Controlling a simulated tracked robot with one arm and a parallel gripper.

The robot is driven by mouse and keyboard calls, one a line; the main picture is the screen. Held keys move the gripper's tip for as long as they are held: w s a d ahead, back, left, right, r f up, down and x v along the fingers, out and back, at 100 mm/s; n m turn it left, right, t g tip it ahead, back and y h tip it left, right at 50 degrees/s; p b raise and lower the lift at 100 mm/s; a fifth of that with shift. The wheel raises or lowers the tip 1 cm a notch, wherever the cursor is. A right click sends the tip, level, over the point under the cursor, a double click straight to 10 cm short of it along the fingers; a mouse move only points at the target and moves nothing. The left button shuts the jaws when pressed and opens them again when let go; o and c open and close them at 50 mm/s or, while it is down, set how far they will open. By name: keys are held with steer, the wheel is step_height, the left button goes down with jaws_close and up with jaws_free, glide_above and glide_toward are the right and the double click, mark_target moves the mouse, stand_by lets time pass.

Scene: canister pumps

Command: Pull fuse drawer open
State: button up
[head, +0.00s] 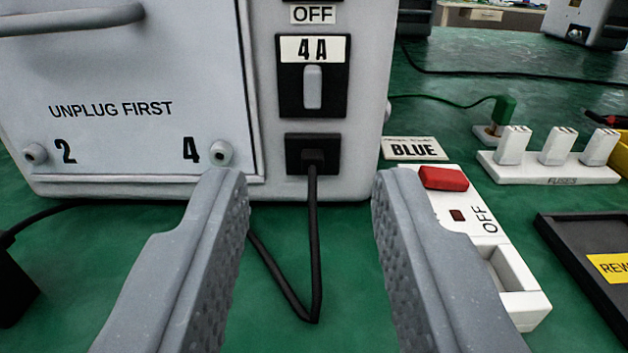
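The fuse drawer (312,87) is a black panel with a light grey upright tab, under a "4 A" label (315,49), on the front of a grey pump housing (358,110). It looks flush with the housing. Below it a black plug sits in a black socket (300,160), and its cord (312,240) hangs down to the green surface. My gripper (306,185) is open and empty. Its two fingers frame the cord and socket from the near side, with the drawer above and beyond the fingertips.
A white power strip (485,250) with a red switch lies behind the right finger, near a "BLUE" card (415,149). A white fuse holder (550,172) and a black tray (590,265) are at right. A panel marked "UNPLUG FIRST" (110,110) with a handle (70,20) is at left.

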mark_target(312, 84)
steer(key=w, duration=0.4)
steer(key=w+b, duration=0.1)
steer(key=w, duration=0.3)
steer(key=w+f, duration=0.1)
steer(key=w, duration=0.3)
steer(key=shift+w+f, duration=0.1)
steer(key=shift+w, duration=0.05)
steer(key=shift+w+r+b, duration=0.2)
steer(key=shift+w+b, duration=0.1)
steer(key=shift+w, duration=0.3)
steer(key=shift+c, duration=0.3)
jaws_close()
